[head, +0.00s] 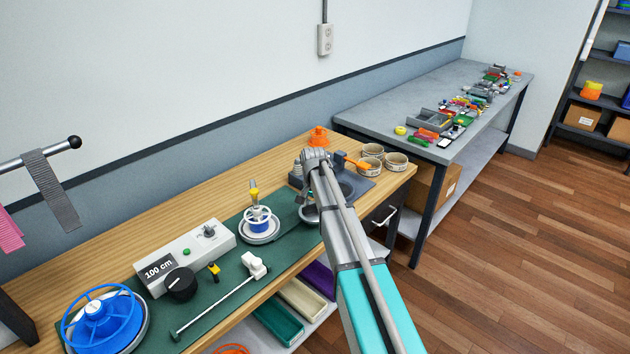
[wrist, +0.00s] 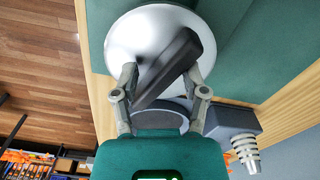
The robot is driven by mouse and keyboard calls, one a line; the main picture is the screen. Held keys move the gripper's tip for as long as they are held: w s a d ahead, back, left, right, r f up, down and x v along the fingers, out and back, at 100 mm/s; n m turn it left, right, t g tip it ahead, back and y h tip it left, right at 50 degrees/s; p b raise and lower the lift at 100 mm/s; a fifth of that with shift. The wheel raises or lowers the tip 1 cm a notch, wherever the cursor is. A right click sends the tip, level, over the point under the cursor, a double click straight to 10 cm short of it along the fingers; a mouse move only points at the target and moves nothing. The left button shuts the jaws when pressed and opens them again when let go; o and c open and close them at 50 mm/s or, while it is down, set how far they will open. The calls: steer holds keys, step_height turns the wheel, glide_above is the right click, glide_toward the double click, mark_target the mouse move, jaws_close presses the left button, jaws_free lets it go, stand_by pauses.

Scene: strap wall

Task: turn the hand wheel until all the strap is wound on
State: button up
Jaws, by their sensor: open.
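In the wrist view my gripper (wrist: 161,78) is open, its two fingers on either side of a dark bar (wrist: 170,68). The bar lies across a pale round disc (wrist: 119,40); I cannot tell whether the fingers touch it. In the head view the disc (head: 308,214) shows partly beside my arm, which hides most of my gripper. A blue spoked wheel (head: 99,318) lies on a silver plate at the near left of the bench. A smaller blue and white reel (head: 258,222) stands mid-mat. I see no strap running to the disc.
A box marked 100 cm (head: 185,257) with a black knob (head: 181,284) and a rod with a white slide (head: 220,303) are on the green mat. Grey strap (head: 52,190) hangs at left. Rolls (head: 396,161) stand at the bench's far end.

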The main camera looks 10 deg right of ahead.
steer(key=shift+d+n, duration=0.1)
steer(key=shift+n, duration=2)
steer(key=shift+d+n, duration=0.1)
steer(key=shift+n, duration=2)
steer(key=shift+d+n, duration=0.1)
steer(key=shift+n, duration=4.4)
steer(key=shift+w+d+n, duration=0.1)
steer(key=shift+n, duration=2)
steer(key=shift+w+n, duration=0.1)
steer(key=shift+n, duration=2.3)
steer(key=shift+w+n, duration=0.1)
steer(key=shift+n, duration=4.2)
step_height(320, 180, up, 10)
steer(key=p, duration=1)
